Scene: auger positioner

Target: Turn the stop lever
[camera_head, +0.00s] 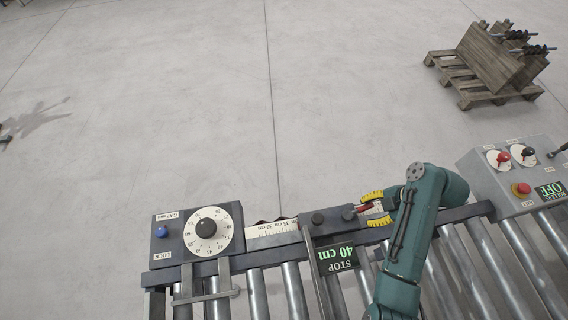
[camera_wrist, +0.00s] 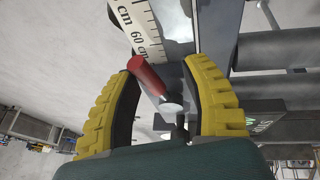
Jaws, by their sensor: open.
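The stop lever has a red handle (camera_wrist: 147,75) and a grey round end, seen between my fingers in the wrist view. In the head view its red handle (camera_head: 363,208) shows just left of my fingers. My gripper (camera_head: 375,207) is open, with its yellow fingers on either side of the lever; they also show in the wrist view (camera_wrist: 162,70). I cannot tell whether either finger touches it. The lever sits by the dark stop block (camera_head: 328,222) on the rail, whose display (camera_head: 337,260) reads "STOP 40 cm".
A white scale (camera_head: 272,229) runs along the rail above the metal rollers (camera_head: 293,290). A dial box (camera_head: 206,229) with a blue knob is at left. A control panel (camera_head: 512,170) reading "OFF" is at right. A pallet (camera_head: 480,84) stands on the otherwise open floor.

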